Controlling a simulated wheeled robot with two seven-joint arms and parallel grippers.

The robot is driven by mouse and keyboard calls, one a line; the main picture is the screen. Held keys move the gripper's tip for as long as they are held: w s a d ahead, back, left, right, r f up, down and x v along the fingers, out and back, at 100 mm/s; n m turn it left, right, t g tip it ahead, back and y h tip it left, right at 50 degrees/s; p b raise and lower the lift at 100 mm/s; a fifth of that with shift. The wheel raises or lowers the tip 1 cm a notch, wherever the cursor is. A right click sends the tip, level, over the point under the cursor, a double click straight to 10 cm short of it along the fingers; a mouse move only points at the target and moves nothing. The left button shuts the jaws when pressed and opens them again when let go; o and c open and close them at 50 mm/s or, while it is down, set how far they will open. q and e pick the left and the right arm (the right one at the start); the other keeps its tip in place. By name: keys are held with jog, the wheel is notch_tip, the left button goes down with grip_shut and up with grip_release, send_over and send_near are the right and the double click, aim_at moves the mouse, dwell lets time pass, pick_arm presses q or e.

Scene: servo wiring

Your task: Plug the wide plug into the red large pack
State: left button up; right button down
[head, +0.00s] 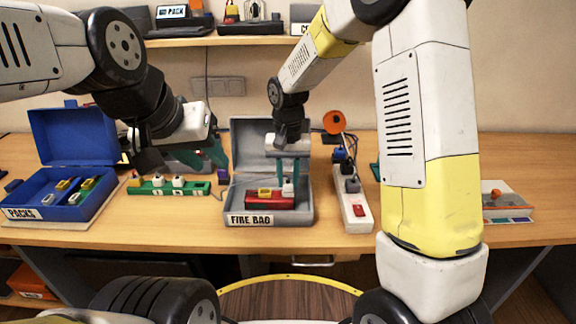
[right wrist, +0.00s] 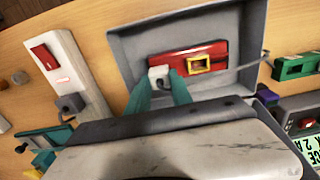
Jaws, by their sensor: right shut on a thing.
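The red large pack (head: 270,202) lies inside the open grey box marked FIRE BAG (head: 301,214). It carries a yellow-framed connector (right wrist: 198,56) towards one end. A small white plug (head: 288,188) is at the pack's other end, and it also shows in the right wrist view (right wrist: 157,73). My right gripper (head: 288,180) points down into the box, its teal fingers shut on the white plug. The fingers hide part of the plug; I cannot tell whether it is seated. My left gripper (head: 206,160) hangs above the green strip, fingers apart and empty.
A green strip with white plugs (head: 167,188) lies left of the grey box. A blue case of packs (head: 80,213) stands at far left. A white power strip (head: 355,211) is right of the box. A grey cable (right wrist: 254,61) crosses the box wall.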

aim_at(288, 182)
jog(key=shift+f, duration=0.15)
jog(key=c, duration=1.1)
grip_release()
jog(key=shift+o, duration=0.2)
notch_tip(288, 182, up, 8)
jog(key=shift+f, duration=0.2)
jog(key=shift+r, duration=0.1)
